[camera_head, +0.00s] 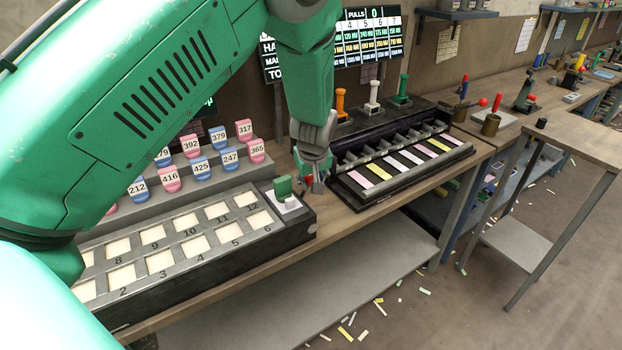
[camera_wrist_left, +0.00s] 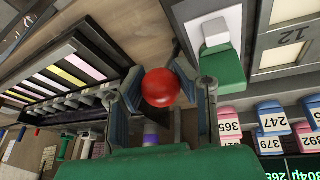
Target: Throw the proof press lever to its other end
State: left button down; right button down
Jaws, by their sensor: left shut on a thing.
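A round red knob (camera_wrist_left: 161,88), which looks like the lever's handle, sits between the fingertips of my left gripper (camera_wrist_left: 163,92) in the left wrist view. The fingers are shut on it from both sides. In the head view my left gripper (camera_head: 315,182) points down in the gap between the numbered tray and a black machine with coloured strips (camera_head: 403,158). There the knob is mostly hidden by the fingers. The lever's shaft and base are hidden, so its tilt cannot be told. My right gripper is not in view.
The numbered tray (camera_head: 300,228) stands left of my gripper, with a green block (camera_head: 283,188) at its corner and pink and blue tags behind. Orange, white and green handles (camera_head: 374,93) rise behind the black machine. A small side table (camera_head: 585,143) stands at right.

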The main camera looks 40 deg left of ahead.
pick_arm(q)
jog(key=shift+w+d, duration=0.1)
jog(key=shift+d, duration=0.1)
jog(key=c, duration=1.4)
grip_release()
jog(key=shift+o, duration=1.3)
jog(key=shift+d, duration=0.15)
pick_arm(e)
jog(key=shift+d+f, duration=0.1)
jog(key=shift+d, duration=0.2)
pick_arm(q)
jog(key=shift+r, duration=0.25)
jog(key=v, duration=1.1)
jog(key=shift+d+r, duration=0.2)
jog(key=shift+d, duration=0.15)
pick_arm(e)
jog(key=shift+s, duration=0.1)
